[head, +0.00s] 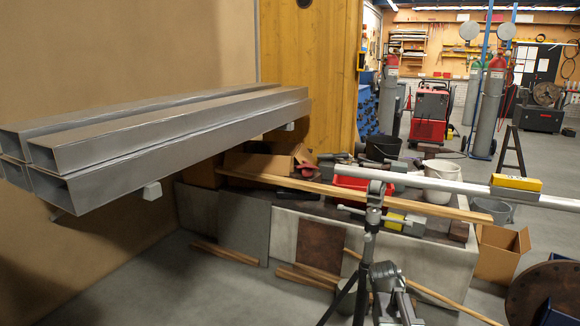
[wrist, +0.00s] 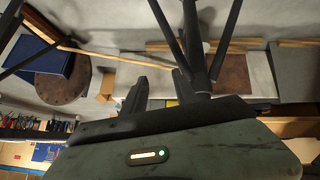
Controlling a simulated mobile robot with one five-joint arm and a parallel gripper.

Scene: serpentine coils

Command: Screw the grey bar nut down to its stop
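A dark tripod stand (head: 368,245) stands at the centre front in the head view, its head under a long light-grey pipe (head: 430,183). A thin crossbar, which looks like the grey bar nut (head: 391,217), sits across the stand's post below the pipe. Its thread and stop are too small to make out. In the wrist view, which is upside down, the tripod's legs (wrist: 222,45) come close in front of my gripper (wrist: 159,88). Its two dark fingers are apart with nothing seen between them. The bar nut cannot be made out in the wrist view.
Grey square tubes (head: 170,130) jut out on the left. A low bench with clutter (head: 430,255) stands behind the tripod. A yellow level (head: 515,183) lies on the pipe. A rusty flange (head: 540,290) is at the lower right. Open floor (head: 170,275) lies at the lower left.

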